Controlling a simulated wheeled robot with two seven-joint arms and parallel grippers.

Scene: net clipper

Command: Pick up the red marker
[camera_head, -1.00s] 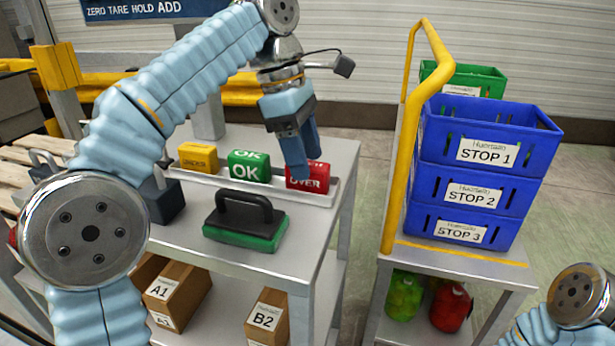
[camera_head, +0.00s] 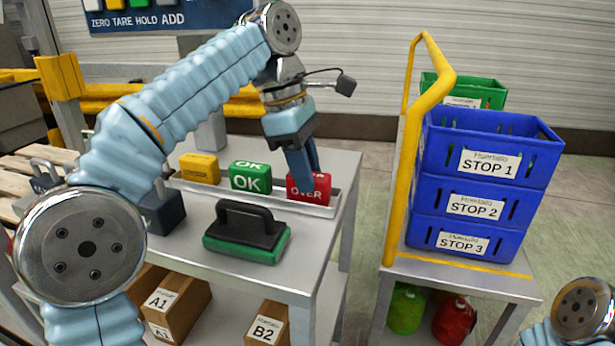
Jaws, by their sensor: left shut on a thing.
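The red marker (camera_head: 308,194) is a red block with white lettering that reads "OVER". It stands at the right end of a shallow tray (camera_head: 338,201) on the grey table. My left gripper (camera_head: 308,178) reaches down from above and is shut on the red marker, its fingers covering part of the block's upper face. The block is upright and seems still in the tray; I cannot tell if it is lifted. The right gripper is out of view; only a part of my right arm shows at the lower right corner.
A green "OK" block (camera_head: 250,177) and a yellow block (camera_head: 199,169) stand left in the same tray. A black-handled green eraser (camera_head: 246,234) lies in front. A cart with a yellow rail (camera_head: 412,150) and stacked blue crates (camera_head: 480,200) stands to the right.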

